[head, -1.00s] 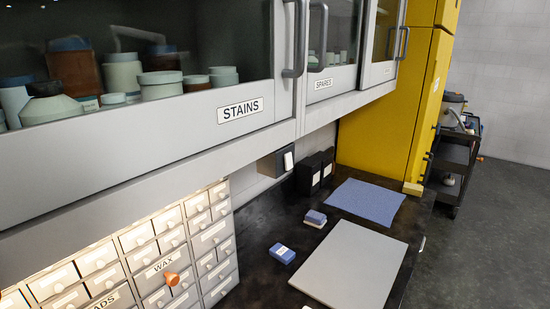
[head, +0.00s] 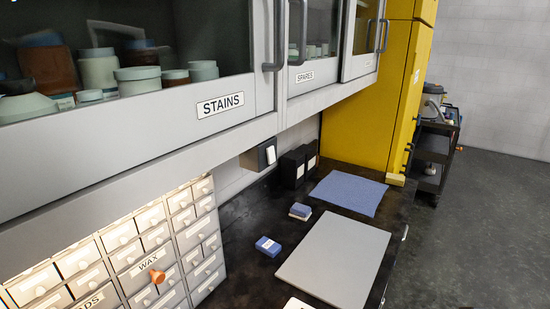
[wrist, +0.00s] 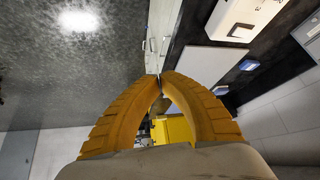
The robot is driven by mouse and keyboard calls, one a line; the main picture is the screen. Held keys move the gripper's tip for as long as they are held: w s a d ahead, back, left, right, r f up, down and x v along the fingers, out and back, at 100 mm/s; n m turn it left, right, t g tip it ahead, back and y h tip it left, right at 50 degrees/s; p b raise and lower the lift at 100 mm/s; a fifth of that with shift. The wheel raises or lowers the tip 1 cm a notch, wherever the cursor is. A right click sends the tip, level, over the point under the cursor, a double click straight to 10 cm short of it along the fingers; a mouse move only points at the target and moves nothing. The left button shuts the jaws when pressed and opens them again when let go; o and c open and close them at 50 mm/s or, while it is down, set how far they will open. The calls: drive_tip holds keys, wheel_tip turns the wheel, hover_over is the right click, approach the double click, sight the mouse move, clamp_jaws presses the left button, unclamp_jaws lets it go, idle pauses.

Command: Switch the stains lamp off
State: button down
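The wall cabinet labelled STAINS (head: 220,104) fills the upper left of the head view. Warm light falls on the drawers below it; the lamp itself is hidden under the cabinet. A dark box with a white rocker switch (head: 271,155) sits under the cabinet's right end, near the wall. My gripper (wrist: 160,77) shows only in the wrist view. Its two orange fingers meet at the tips, with nothing seen between them.
A grey board (head: 335,258), a blue cloth (head: 347,194) and small blue boxes (head: 268,246) lie on the dark counter. Black boxes (head: 292,170) stand behind. A yellow cabinet (head: 365,115) closes the far end.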

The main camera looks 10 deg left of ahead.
sight(271, 155)
drive_tip(key=w+a+r+m+g+y+p, duration=0.1)
drive_tip(key=w+a+r+y+p, duration=0.3)
drive_tip(key=w+a+r+y, duration=0.3)
drive_tip(key=w+a+r+m+y+p, duration=0.2)
drive_tip(key=w+a+r+y+p, duration=0.2)
drive_tip(key=a+r, duration=0.7)
wheel_tip(271, 155, up, 4)
drive_tip(key=w+y, duration=0.2)
drive_tip(key=y, duration=0.2)
drive_tip(key=shift+w+r+m+g+p, duration=0.15)
drive_tip(key=shift+w+m+g+p, duration=0.15)
drive_tip(key=shift+w+g+p, duration=0.1)
drive_tip(key=b+x, duration=0.2)
drive_tip(key=x, duration=1.2)
